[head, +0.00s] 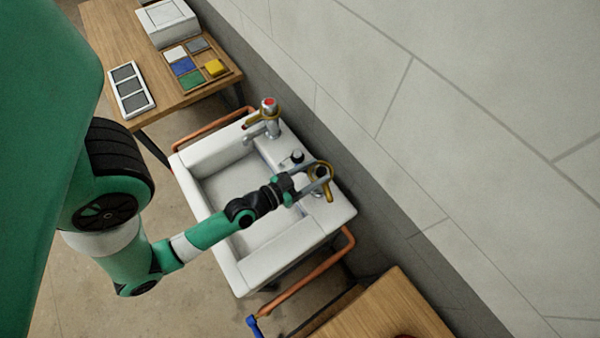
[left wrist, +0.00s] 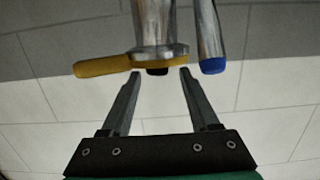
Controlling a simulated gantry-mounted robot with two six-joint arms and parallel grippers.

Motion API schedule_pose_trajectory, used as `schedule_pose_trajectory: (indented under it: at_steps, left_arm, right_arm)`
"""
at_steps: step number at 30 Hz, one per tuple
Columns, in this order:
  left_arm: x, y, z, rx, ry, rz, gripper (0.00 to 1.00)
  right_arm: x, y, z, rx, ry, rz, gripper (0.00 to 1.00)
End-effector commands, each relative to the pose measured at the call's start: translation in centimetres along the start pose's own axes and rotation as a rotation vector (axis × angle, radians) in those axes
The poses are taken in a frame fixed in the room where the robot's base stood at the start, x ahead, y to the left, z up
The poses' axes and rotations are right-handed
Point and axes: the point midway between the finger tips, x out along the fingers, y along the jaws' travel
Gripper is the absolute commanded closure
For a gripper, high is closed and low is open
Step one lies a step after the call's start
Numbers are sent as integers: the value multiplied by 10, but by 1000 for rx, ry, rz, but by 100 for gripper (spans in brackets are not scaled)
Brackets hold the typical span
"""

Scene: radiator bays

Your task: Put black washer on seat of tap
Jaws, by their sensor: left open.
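The white sink (head: 258,262) carries two chrome taps. The far tap (head: 269,106) has a red top and a brass-coloured lever. My left gripper (head: 326,181) is at the near tap, beside its brass-coloured part. In the left wrist view the chrome tap body (left wrist: 152,25) hangs from the top of the picture, with a brass-coloured collar and lever (left wrist: 104,66). A small black piece (left wrist: 157,71), perhaps the black washer, shows at the collar's end. My left gripper (left wrist: 158,78) is open around it, with gaps on both sides. Whether it is seated is unclear. My right gripper is out of view.
A chrome part with a blue end (left wrist: 212,66) is close beside the right finger. A small dark-topped part (head: 297,156) stands on the sink ledge. Copper pipes (head: 305,279) run around the sink. A wooden table (head: 118,40) holds a tray of coloured blocks and a slotted white tray (head: 145,103).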

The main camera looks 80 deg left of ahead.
Motion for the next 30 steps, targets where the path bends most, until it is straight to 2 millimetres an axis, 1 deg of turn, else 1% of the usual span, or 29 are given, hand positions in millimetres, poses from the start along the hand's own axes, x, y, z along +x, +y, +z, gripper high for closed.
schedule_pose_trajectory:
  at_steps: [1, 4, 6, 10, 15, 30]
  left_arm:
    - [-13, 0, 9, 0, -3, -1, 39]
    - [-35, 0, 9, -2, -2, -2, 39]
    - [-46, 0, 9, -2, -1, -2, 39]
    - [-60, 0, 5, -2, 0, -1, 39]
    - [-65, 0, 1, 0, 0, 0, 39]
    - [-64, 1, 0, -1, 0, 2, 39]
  right_arm:
    - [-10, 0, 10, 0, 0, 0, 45]
    - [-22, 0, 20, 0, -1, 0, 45]
    - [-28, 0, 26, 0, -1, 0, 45]
    - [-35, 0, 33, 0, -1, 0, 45]
    - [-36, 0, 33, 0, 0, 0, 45]
    - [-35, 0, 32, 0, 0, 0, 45]
